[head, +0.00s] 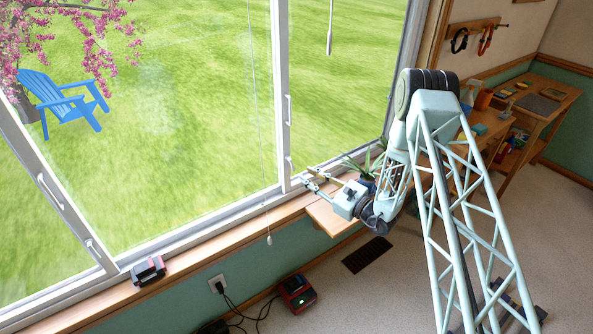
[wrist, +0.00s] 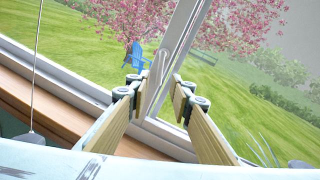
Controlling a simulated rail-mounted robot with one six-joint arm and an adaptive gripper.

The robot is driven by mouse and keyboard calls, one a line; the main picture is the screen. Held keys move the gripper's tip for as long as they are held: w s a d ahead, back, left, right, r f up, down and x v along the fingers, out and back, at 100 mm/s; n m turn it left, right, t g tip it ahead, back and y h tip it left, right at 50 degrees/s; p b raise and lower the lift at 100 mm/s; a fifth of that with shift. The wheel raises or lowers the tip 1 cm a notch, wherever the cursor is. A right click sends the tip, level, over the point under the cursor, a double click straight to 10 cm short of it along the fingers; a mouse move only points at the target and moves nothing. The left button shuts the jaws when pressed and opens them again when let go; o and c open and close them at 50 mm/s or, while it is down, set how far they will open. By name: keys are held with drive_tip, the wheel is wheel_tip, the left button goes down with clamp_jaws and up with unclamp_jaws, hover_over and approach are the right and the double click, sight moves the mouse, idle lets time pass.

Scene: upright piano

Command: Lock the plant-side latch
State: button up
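The plant-side latch (head: 289,163) is a small white piece low on the middle window upright, below a longer pull handle (head: 289,110). At this size I cannot tell which way its lever is turned. My gripper (head: 310,178) is at that upright's foot, just right of and below the latch, with a gap in the head view. In the wrist view my gripper (wrist: 158,88) is open, its two wooden-looking fingers apart and nothing between them. Past the fingertips stands the white upright (wrist: 185,45), with a pale curved fitting (wrist: 160,62) on it. Contact is not visible.
A potted plant (head: 358,167) stands close behind my gripper; thin leaves (wrist: 265,150) show at lower right in the wrist view. A blind cord (head: 268,238) hangs left of the gripper.

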sight(292, 165)
drive_tip(key=x, duration=0.7)
drive_tip(key=shift+b, duration=0.4)
drive_tip(key=shift+a, duration=0.1)
drive_tip(key=shift+c, duration=0.5)
clamp_jaws()
